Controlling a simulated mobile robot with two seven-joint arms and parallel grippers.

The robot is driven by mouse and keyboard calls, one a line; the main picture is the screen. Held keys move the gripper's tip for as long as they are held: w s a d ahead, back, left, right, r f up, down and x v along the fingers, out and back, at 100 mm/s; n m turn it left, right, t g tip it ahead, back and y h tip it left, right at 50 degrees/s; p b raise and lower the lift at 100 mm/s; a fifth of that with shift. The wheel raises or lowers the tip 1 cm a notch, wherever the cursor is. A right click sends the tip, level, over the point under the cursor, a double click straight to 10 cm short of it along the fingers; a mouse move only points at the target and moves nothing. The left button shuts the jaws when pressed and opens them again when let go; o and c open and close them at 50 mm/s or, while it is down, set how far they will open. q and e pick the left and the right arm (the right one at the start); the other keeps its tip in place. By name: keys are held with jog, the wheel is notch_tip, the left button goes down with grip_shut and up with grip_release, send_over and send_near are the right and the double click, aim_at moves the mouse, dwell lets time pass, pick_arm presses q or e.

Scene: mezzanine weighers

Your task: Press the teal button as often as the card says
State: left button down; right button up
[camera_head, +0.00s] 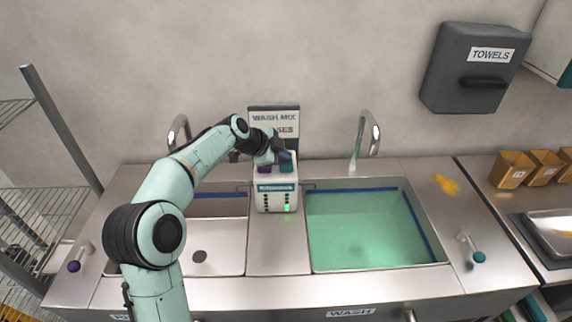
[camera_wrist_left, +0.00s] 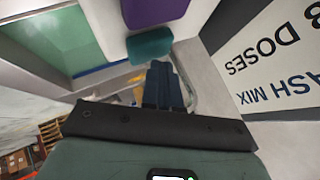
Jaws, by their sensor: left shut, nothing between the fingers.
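The white dispenser (camera_head: 276,201) stands between the two sinks, with a purple button (camera_head: 264,169) and a teal button (camera_head: 288,168) on top. Green lights glow on its front at lower right. My left gripper (camera_head: 286,156) is shut and empty, right above the teal button. In the left wrist view its fingertips (camera_wrist_left: 160,66) lie close to the teal button (camera_wrist_left: 150,46); I cannot tell whether they touch. The purple button (camera_wrist_left: 152,12) is beyond. The card (camera_head: 274,117) behind reads WASH MIX and DOSES; my arm partly hides it, and its digit is cut by the wrist frame's edge.
A basin of green water (camera_head: 360,235) lies right of the dispenser, an empty sink (camera_head: 215,240) left. Faucets (camera_head: 372,135) rise at the back. A purple-knobbed lever (camera_head: 75,265) and a teal-knobbed lever (camera_head: 478,256) sit on the counter. A towel box (camera_head: 470,70) hangs on the wall.

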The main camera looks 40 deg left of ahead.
aim_at(284, 164)
pick_arm(q)
jog(key=shift+w, duration=0.1)
pick_arm(e)
jog(key=shift+w, duration=0.1)
pick_arm(q)
jog(key=shift+f+b, duration=0.45)
jog(key=shift+f, duration=0.15)
pick_arm(e)
jog(key=shift+s+f, duration=0.45)
jog(key=shift+f, duration=0.1)
pick_arm(q)
jog(key=shift+r, duration=0.1)
dwell(0.5)
jog(key=shift+r+p, duration=0.4)
jog(key=shift+r, duration=0.5)
pick_arm(e)
jog(key=shift+w+r, duration=0.35)
jog(key=shift+r, duration=0.1)
pick_arm(q)
jog(key=shift+r, duration=0.1)
jog(key=shift+r+p, duration=0.3)
jog(key=shift+r, duration=0.4)
jog(key=shift+r+p, duration=0.7)
jog(key=shift+r, duration=1.1)
jog(key=shift+f, duration=0.1)
pick_arm(e)
jog(key=w+r, duration=0.2)
jog(key=shift+w+r, duration=0.2)
jog(key=shift+r, duration=0.15)
jog(key=shift+s, duration=0.1)
